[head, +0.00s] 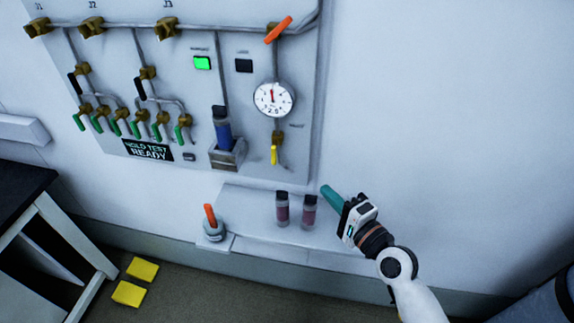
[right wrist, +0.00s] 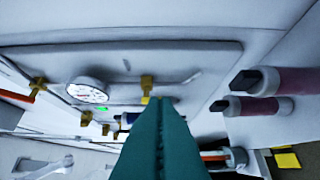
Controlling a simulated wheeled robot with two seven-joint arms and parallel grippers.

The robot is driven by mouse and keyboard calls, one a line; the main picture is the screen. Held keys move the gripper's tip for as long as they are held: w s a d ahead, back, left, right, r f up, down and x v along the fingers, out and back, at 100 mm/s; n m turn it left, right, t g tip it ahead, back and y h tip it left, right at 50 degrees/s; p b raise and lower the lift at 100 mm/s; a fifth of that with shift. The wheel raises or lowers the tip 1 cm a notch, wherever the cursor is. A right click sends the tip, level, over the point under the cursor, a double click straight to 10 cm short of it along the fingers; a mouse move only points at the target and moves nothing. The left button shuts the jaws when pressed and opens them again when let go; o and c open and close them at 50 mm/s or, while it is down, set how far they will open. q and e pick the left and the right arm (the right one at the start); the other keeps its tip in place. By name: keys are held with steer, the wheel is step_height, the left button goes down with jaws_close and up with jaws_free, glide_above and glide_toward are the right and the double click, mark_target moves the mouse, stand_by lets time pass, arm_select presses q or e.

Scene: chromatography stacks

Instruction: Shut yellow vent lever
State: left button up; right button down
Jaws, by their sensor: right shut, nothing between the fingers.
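The yellow vent lever (head: 274,155) hangs straight down from a brass valve (head: 277,137) below the round gauge on the wall panel. In the right wrist view, the brass valve (right wrist: 147,83) and a bit of the yellow lever (right wrist: 145,100) show just beyond my fingertips. My right gripper (head: 328,191) has teal fingers, shut and empty. In the head view it is below and right of the lever, apart from it, above the shelf. In the right wrist view its fingers (right wrist: 160,103) cover part of the panel. My left gripper is not in view.
The gauge (head: 273,98) and an orange lever (head: 278,29) are above the valve. A blue-filled bottle (head: 222,133) sits in a holder left of it. Two dark-red bottles (head: 282,208) (head: 309,212) stand on the shelf (head: 250,205) near my gripper. Green levers (head: 136,129) line the panel's left.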

mark_target(274, 155)
steer(key=a+p+x, duration=0.1)
steer(key=x, duration=0.3)
steer(key=s+p+x, duration=0.1)
steer(key=x, duration=0.3)
steer(key=a+p+x, duration=0.1)
steer(key=x, duration=0.3)
steer(key=shift+w+a, duration=0.1)
steer(key=shift+a, duration=0.4)
